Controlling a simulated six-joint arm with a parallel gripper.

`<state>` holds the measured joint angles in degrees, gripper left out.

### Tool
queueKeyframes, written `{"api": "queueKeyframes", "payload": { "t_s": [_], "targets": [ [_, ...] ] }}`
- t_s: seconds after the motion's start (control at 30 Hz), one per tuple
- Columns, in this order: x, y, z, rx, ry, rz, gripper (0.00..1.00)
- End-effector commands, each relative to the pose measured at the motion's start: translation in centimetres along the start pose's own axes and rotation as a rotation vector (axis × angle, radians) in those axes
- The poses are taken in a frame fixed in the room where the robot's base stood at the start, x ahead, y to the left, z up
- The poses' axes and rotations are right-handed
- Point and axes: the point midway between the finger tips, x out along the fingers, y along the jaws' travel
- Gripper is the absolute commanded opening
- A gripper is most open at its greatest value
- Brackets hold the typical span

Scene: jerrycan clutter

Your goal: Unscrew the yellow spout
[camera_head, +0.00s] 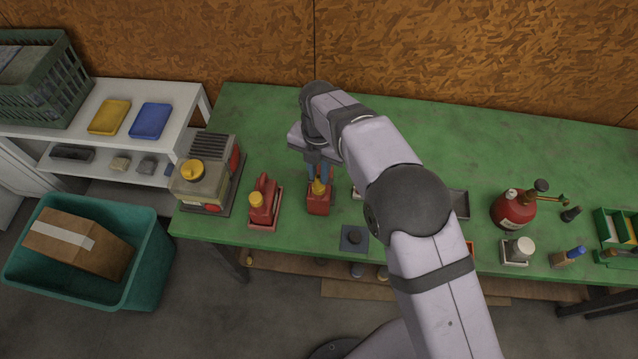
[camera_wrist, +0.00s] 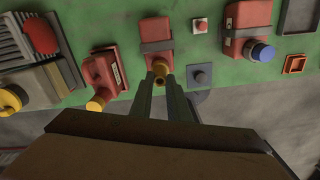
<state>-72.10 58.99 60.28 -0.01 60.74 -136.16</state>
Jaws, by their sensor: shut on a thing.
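The yellow spout (camera_head: 319,188) sits on top of a small red jerrycan (camera_head: 318,206) on the green table. My gripper (camera_head: 320,178) is above this can, its fingers reaching down to the spout. In the wrist view the fingers (camera_wrist: 161,84) are closed around the yellow spout (camera_wrist: 160,69), with the red can (camera_wrist: 156,36) beyond it. The spout is still at the can's mouth. I cannot tell whether its thread is engaged.
A red can with a yellow cap (camera_head: 262,204) stands to the left, beside a grey generator-like machine (camera_head: 206,175). A dark square block (camera_head: 354,238) lies to the right near the front edge. A red round bottle (camera_head: 512,210) stands farther right. The back of the table (camera_head: 260,115) is clear.

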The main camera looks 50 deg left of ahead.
Motion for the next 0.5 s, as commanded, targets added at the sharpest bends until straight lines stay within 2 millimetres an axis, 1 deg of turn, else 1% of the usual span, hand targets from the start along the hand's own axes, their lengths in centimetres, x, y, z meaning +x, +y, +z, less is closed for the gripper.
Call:
{"api": "queueKeyframes", "payload": {
  "t_s": [0.33, 0.5],
  "targets": [
    [-0.07, 0.02, 0.03, 0.002, -0.001, 0.001, 0.22],
    [-0.59, 0.02, 0.03, 0.002, -0.001, 0.001, 0.22]
  ]
}}
